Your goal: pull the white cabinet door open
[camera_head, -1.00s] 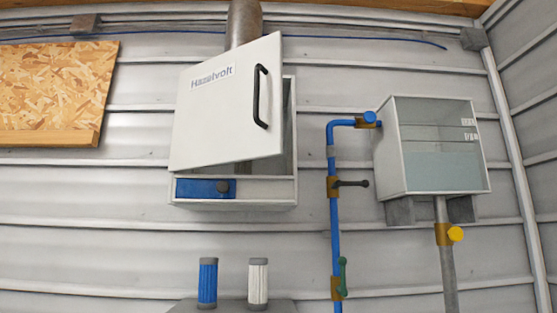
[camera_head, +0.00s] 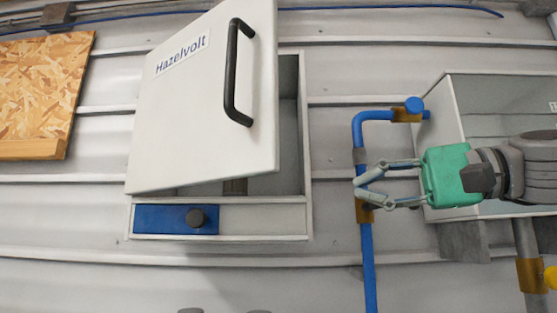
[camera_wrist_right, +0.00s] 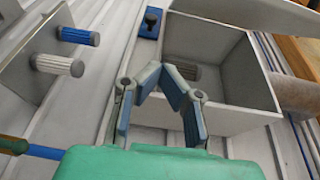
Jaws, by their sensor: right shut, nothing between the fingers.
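The white cabinet door (camera_head: 190,120) with the "Hazelvolt" label stands ajar, with a gap along its right and lower edges. Its black handle (camera_head: 232,72) is near the right edge, with nothing on it. The cabinet body (camera_head: 303,150) shows behind the door. In the wrist view the open cabinet box (camera_wrist_right: 240,95) shows its inside, and part of the door (camera_wrist_right: 255,12) crosses the top right. My right gripper (camera_head: 360,190) is shut and empty, right of the cabinet and apart from the handle; it also shows in the wrist view (camera_wrist_right: 158,76). My left gripper is not visible.
A blue pipe (camera_head: 367,260) runs behind my right gripper's fingers. A clear-fronted box (camera_head: 450,110) is partly behind my right arm. A blue panel with a knob (camera_head: 160,218) sits below the door. Blue (camera_wrist_right: 78,36) and white (camera_wrist_right: 48,63) cylinders show at left in the wrist view.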

